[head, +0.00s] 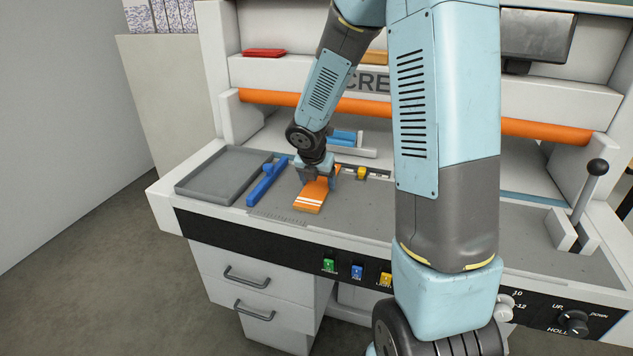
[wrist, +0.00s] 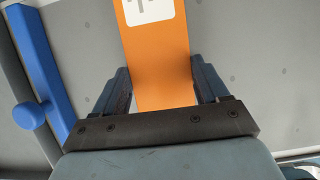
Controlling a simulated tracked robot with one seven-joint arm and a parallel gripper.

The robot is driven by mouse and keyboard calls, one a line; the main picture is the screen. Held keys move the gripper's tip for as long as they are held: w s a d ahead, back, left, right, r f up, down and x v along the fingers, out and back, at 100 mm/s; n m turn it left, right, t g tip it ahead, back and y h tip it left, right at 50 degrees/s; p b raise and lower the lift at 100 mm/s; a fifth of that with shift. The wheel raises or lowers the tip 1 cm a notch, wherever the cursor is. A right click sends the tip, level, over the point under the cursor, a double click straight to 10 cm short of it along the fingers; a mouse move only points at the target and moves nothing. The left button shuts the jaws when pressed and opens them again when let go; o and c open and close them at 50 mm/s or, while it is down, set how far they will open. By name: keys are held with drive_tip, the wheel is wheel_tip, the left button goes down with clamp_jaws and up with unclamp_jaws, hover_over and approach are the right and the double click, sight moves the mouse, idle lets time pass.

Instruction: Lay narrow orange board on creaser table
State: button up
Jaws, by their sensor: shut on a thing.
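The narrow orange board (head: 312,192) with white stripes near its front end is at the creaser table (head: 360,215), on the grey top. I cannot tell whether it rests flat on the surface or is just above it. My gripper (head: 319,176) is over the board's back part, its fingers on either side. In the wrist view the orange board (wrist: 160,60), with a white marked patch, runs between the fingers of my gripper (wrist: 163,88), which are shut on it. The part of the board under the gripper is hidden.
A blue bar with a knob (head: 266,184) lies left of the board, beside a grey tray (head: 225,172). A yellow block (head: 361,173) and blue pieces (head: 343,137) are behind it. A lever (head: 590,190) stands at the right. My arm hides the table's middle.

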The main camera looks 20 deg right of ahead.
drive_tip(key=shift+f, duration=0.25)
drive_tip(key=o, duration=1.1)
drive_tip(key=shift+c, duration=0.2)
drive_tip(key=v, duration=1.2)
drive_tip(key=s+d+r+m+t+y, duration=0.1)
drive_tip(key=s+r+m, duration=0.5)
drive_tip(key=s+m, duration=0.6)
drive_tip(key=s+d+r+m+t+y, duration=0.1)
drive_tip(key=s+r+m, duration=0.6)
drive_tip(key=s+m, duration=0.5)
drive_tip(key=shift+s+m+y, duration=0.3)
drive_tip(key=shift+m, duration=2.1)
drive_tip(key=shift+d+r, duration=0.1)
